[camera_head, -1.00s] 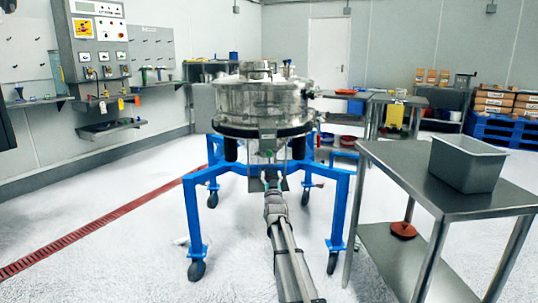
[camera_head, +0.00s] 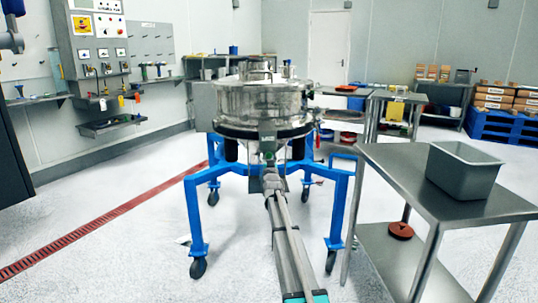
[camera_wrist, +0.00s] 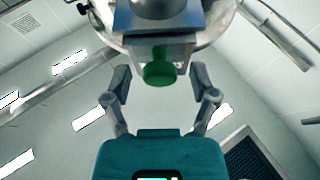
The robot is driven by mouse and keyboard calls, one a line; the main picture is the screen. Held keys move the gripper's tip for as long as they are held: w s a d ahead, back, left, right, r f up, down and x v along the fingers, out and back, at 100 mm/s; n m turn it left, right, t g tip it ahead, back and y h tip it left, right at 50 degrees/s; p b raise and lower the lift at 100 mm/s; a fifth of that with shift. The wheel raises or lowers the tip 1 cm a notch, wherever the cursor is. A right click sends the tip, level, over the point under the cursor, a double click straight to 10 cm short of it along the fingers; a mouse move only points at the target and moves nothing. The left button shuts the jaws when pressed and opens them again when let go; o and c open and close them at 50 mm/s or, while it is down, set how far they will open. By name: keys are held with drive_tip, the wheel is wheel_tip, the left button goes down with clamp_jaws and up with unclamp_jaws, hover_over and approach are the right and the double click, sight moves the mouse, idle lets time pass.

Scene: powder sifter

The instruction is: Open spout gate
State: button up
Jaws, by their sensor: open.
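The powder sifter (camera_head: 262,103) is a round steel drum on a blue wheeled frame (camera_head: 343,207). Its spout hangs under the drum, partly hidden by my arm in the head view. In the wrist view a green knob (camera_wrist: 159,72) sits on a pale block (camera_wrist: 163,50) under a steel housing (camera_wrist: 160,14). My gripper (camera_wrist: 159,87) is open, with one finger on each side of the green knob and clear gaps to both. In the head view my gripper (camera_head: 270,176) is at the spout, and its fingers are too small to make out.
A steel table (camera_head: 387,176) with a grey bin (camera_head: 464,170) stands close on the right. A red disc (camera_head: 401,231) lies on its lower shelf. A control panel (camera_head: 96,40) is on the left wall. The floor left of the frame is free.

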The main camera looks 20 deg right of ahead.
drive_tip(key=shift+w+d+r, duration=0.1)
drive_tip(key=shift+w, duration=0.2)
clamp_jaws()
